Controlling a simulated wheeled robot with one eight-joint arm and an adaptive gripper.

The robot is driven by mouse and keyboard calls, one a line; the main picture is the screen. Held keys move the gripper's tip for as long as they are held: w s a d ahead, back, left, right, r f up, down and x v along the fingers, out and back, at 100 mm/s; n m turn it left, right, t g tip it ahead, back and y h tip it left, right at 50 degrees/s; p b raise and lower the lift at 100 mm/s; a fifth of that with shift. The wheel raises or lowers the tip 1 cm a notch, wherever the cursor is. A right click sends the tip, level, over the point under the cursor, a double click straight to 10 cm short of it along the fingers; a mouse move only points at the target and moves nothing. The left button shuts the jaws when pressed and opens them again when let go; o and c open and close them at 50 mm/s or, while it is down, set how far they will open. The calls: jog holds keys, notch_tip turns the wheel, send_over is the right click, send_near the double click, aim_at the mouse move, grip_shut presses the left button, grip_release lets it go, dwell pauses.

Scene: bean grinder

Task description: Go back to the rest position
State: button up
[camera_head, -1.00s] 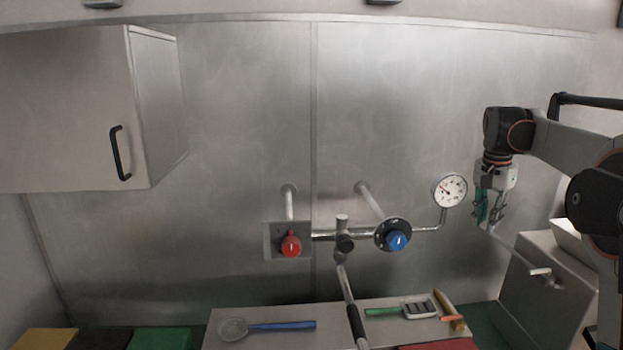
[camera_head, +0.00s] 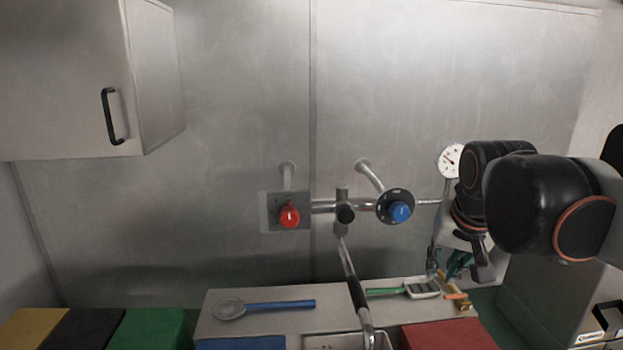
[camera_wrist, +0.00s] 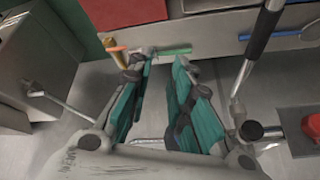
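My gripper (camera_head: 450,266) points downward at the right in the head view, in front of the wall and near the right end of the shelf. In the wrist view my gripper (camera_wrist: 165,66) has its two green-padded fingers apart, with a clear gap and nothing held between them. The grey metal box (camera_head: 545,300) stands at the right, partly hidden behind my arm. It also shows at the left in the wrist view (camera_wrist: 25,60), with a thin crank rod (camera_wrist: 55,103) reaching out from it.
A tap with a red knob (camera_head: 289,214), a blue knob (camera_head: 400,211) and a spout (camera_head: 352,285) juts from the wall. A gauge (camera_head: 451,160) is beside my arm. A blue-handled strainer (camera_head: 230,307) and green-handled tool (camera_head: 421,288) lie on the shelf. A cabinet (camera_head: 60,80) hangs upper left.

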jog(key=s+a+f+n+t+b, duration=0.1)
jog(key=s+a+f+n+b, duration=0.1)
jog(key=s+f, duration=0.5)
jog(key=s+a+f+n+b, duration=0.2)
jog(key=s+f, duration=0.4)
jog(key=f, duration=0.2)
jog(key=shift+s+a+f+t+y+b, duration=0.3)
jog(key=shift+s+a+t+y, duration=0.05)
jog(key=shift+t+y, duration=0.05)
